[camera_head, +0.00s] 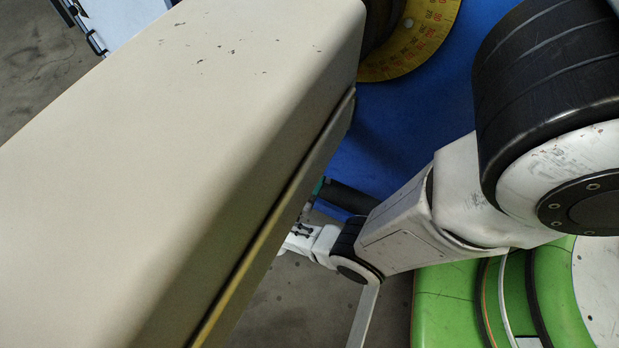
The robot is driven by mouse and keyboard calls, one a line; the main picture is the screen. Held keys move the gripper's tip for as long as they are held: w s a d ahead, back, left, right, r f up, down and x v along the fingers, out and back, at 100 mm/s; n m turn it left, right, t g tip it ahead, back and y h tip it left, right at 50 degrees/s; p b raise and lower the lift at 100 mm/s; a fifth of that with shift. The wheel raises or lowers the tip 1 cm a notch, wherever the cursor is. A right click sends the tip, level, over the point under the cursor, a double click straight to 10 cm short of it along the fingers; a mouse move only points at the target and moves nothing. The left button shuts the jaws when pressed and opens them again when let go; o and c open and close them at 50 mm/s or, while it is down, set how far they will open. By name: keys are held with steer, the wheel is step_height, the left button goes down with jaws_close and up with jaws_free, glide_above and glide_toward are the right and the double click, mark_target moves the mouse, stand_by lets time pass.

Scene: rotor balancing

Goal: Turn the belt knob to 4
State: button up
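I do not see the belt knob in this view. My white arm comes in from the right and reaches down and left to the edge of a large beige housing (180,150). The end of the arm passes out of sight behind that edge, so my gripper is hidden. I cannot tell whether it touches anything or whether it is open or shut.
The beige housing fills the left and middle of the view. A yellow disc with a numbered scale (412,45) shows at the top, over a blue surface (400,125). A pale panel (122,18) stands at the top left. Grey floor (38,68) shows beside it.

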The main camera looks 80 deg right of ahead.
steer(key=v, duration=1)
steer(key=shift+a, duration=0.35)
